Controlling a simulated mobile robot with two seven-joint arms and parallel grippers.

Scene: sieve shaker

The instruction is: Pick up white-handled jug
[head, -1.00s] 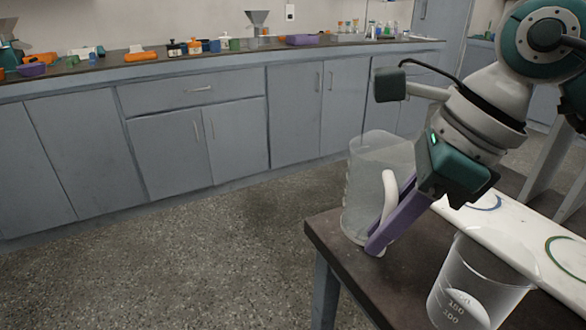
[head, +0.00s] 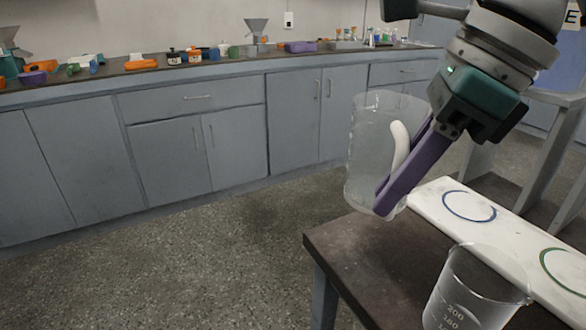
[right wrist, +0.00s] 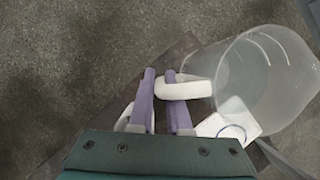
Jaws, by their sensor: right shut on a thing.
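The white-handled jug (head: 372,150) is a clear, tall vessel with a white handle (head: 400,150) on its right side. It hangs slightly tilted above the far corner of the dark table, with its base clear of the top. My right gripper (head: 388,200), with purple fingers, is shut on the handle. In the right wrist view, the jug (right wrist: 265,80) lies to the right of the fingers (right wrist: 160,85), and its handle (right wrist: 190,90) reaches to them. My left gripper is not in view.
A clear graduated beaker (head: 470,290) stands at the near right of the dark table (head: 350,255). A white board (head: 515,240) with a blue and a green ring lies behind it. A long counter (head: 230,62) with several small items runs along the wall. Open floor lies left of the table.

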